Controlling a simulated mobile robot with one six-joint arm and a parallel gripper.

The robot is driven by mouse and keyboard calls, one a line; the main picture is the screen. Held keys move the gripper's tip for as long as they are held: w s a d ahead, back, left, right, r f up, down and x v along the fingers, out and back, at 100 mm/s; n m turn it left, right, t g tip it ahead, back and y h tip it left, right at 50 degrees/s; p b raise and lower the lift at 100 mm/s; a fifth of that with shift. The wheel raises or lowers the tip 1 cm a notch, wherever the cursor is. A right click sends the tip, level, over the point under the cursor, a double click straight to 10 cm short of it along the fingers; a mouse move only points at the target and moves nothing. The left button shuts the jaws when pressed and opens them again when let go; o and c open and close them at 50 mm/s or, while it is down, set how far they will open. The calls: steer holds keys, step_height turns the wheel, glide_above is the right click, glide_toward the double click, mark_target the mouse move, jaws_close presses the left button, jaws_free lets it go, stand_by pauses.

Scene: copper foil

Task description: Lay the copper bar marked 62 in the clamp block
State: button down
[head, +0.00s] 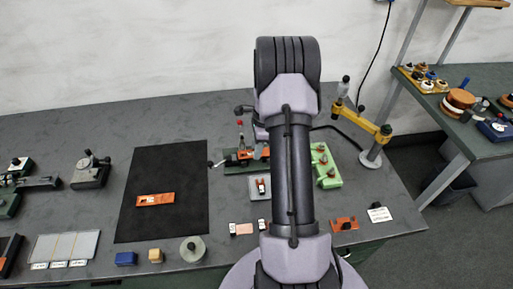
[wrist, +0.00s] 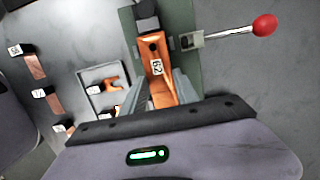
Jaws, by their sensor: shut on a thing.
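The copper bar marked 62 (wrist: 158,47) is between the fingers of my gripper (wrist: 164,84), which is shut on it in the wrist view. The bar's far end lies over the clamp block (wrist: 188,62), a green base with a dark part at its far end. I cannot tell whether the bar rests on the block. A lever with a red knob (wrist: 265,25) sticks out to the right. In the head view the clamp block (head: 231,169) stands left of my arm, its red knob (head: 240,123) raised.
A small grey tray (wrist: 89,78) with a copper piece sits left of the block. Several labelled copper pieces (wrist: 36,67) lie farther left. In the head view, a black mat (head: 165,173) bears an orange plate (head: 155,200). A green fixture (head: 326,172) and yellow-armed stand (head: 362,118) are right.

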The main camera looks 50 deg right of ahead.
steer(key=shift+f+b, duration=0.4)
steer(key=shift+f, duration=0.1)
stand_by(0.4)
steer(key=c, duration=1.3)
jaws_free()
steer(key=shift+o, duration=0.2)
steer(key=shift+r, duration=0.1)
steer(key=shift+r+p, duration=1)
steer(key=shift+r, duration=0.5)
steer(key=o, duration=0.6)
